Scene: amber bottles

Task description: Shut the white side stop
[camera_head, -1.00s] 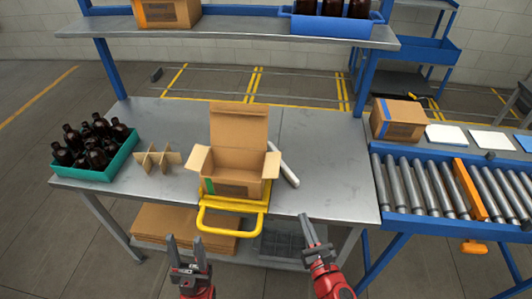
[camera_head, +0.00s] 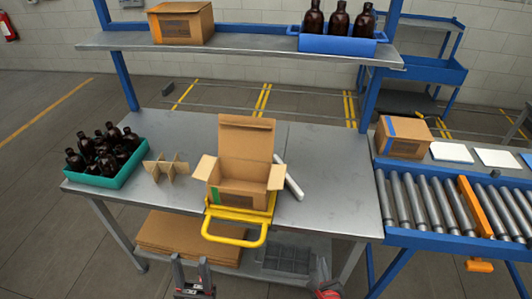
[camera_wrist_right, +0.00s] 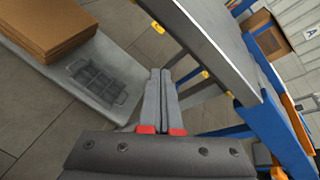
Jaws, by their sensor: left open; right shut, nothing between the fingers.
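The white side stop (camera_head: 289,178) is a pale bar on the metal table, just right of the open cardboard box (camera_head: 243,187). It slants away from the box, with its near end further right, leaving a gap. The box sits in a yellow frame with a looped handle (camera_head: 234,236) at the table's front edge. My left gripper (camera_head: 191,262) is open and empty, low in front of the table. My right gripper (camera_head: 321,262) is shut and empty, low in front of the table, right of the handle. Its closed fingers (camera_wrist_right: 160,75) fill the middle of the right wrist view.
A teal crate of amber bottles (camera_head: 125,172) and a cardboard divider (camera_head: 165,169) stand left of the box. The roller conveyor (camera_head: 430,206) with an orange bar is at right. Flat cardboard (camera_head: 185,236) and a grey tray (camera_head: 287,259) lie on the lower shelf. The table's right part is clear.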

